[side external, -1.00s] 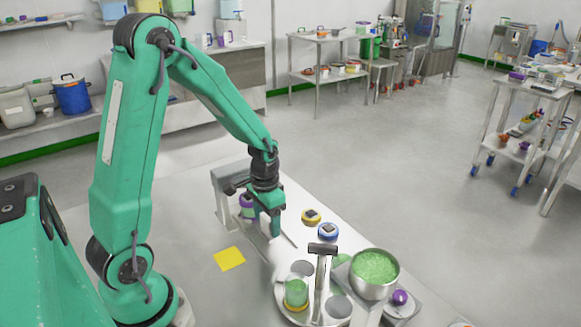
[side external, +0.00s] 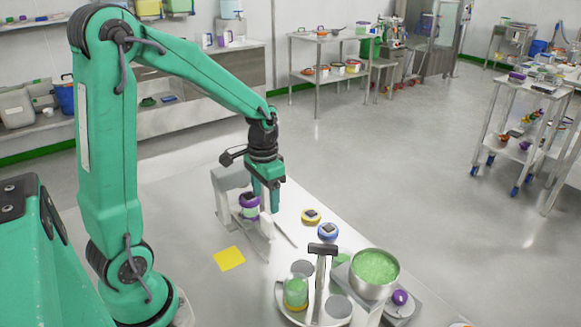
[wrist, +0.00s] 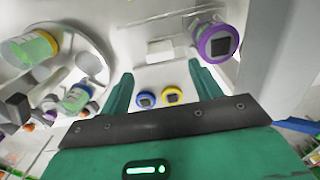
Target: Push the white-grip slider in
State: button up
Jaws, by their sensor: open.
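The slider's white grip (side external: 266,226) stands upright at the near end of the slide, in front of the grey housing (side external: 230,180). In the wrist view a white block (wrist: 160,48), which looks like this grip, lies ahead between my fingertips. A purple-ringed jar (side external: 249,206) stands next to the grip, by the housing; its purple cap (wrist: 218,43) is at upper right in the wrist view. My gripper (side external: 266,200) points down, open and empty, just above and behind the grip in the side view. Whether it touches the grip cannot be told.
A yellow-ringed puck (side external: 311,216) and a blue-ringed one (side external: 328,231) lie right of the slide.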

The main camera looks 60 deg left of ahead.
aim_at(266, 216)
jog(key=shift+c, duration=0.2)
jog(key=c, duration=0.6)
jog(key=shift+o, duration=0.2)
jog(key=n, duration=0.7)
jog(key=shift+f, duration=0.3)
jog(key=n, duration=0.5)
jog(key=shift+f+n, duration=0.25)
jog(key=shift+n, duration=0.15)
jog(key=n, duration=0.5)
jog(key=shift+f, duration=0.2)
jog(key=shift+f, duration=3.9)
grip_shut()
